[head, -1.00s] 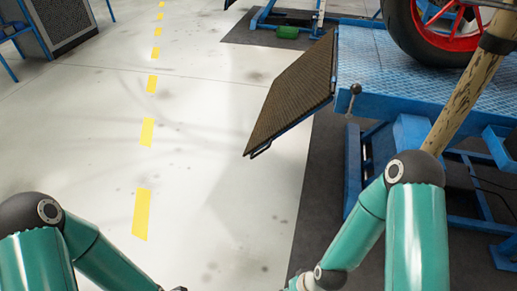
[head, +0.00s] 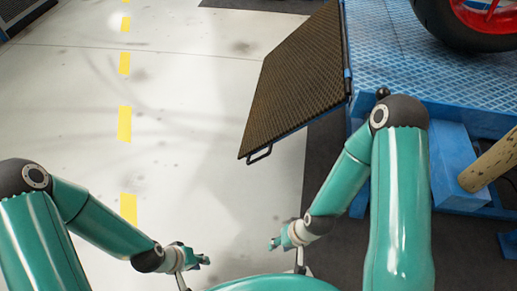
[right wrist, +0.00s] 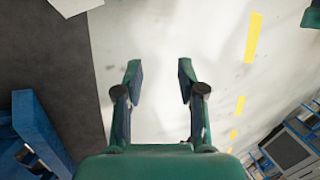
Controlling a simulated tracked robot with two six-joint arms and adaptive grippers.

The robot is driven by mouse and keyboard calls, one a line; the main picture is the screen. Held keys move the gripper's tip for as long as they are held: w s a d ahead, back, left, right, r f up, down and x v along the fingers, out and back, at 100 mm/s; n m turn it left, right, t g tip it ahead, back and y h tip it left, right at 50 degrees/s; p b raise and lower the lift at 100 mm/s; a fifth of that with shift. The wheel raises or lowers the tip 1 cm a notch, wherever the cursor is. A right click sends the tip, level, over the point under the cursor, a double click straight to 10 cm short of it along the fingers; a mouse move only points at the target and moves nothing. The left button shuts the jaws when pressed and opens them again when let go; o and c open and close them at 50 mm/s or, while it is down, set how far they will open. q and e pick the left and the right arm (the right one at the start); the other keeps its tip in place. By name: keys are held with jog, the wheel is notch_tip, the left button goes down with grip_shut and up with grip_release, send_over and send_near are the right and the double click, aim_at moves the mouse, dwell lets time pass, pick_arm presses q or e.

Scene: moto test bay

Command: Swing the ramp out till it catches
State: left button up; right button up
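The ramp (head: 298,80) is a dark, textured panel along the left edge of the blue platform (head: 385,55). It slants out and down over the floor, its lower edge apart from my grippers. A small dark handle (head: 260,155) sits on that lower edge. My right gripper (head: 274,243) is below the handle in the head view, touching nothing. In the right wrist view its two fingers (right wrist: 157,68) stand apart with only floor between them. My left gripper (head: 203,259) is to the left, over bare floor; its finger gap is too small to judge. The ramp's catch is not discernible.
A motorcycle wheel (head: 470,22) with a red rim stands on the platform. A round-ended wooden pole (head: 490,162) is at the right. A dark mat (head: 322,150) lies beside and under the platform. Pale floor with yellow dashes (head: 125,124) is clear on the left.

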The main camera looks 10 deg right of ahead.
jog(key=shift+w, duration=0.2)
jog(key=t+y+b, duration=0.2)
jog(key=t+b, duration=1)
jog(key=t, duration=0.5)
send_near(258, 159)
jog(key=shift+m, duration=0.4)
jog(key=b+x, duration=0.1)
jog(key=x, duration=0.2)
jog(key=b+x, duration=0.1)
jog(key=x, duration=0.3)
jog(key=b+x, duration=0.1)
jog(key=x, duration=0.2)
jog(key=shift+w+d+f, duration=0.15)
jog(key=shift+w+f, duration=0.15)
jog(key=shift+f, duration=0.1)
grip_shut()
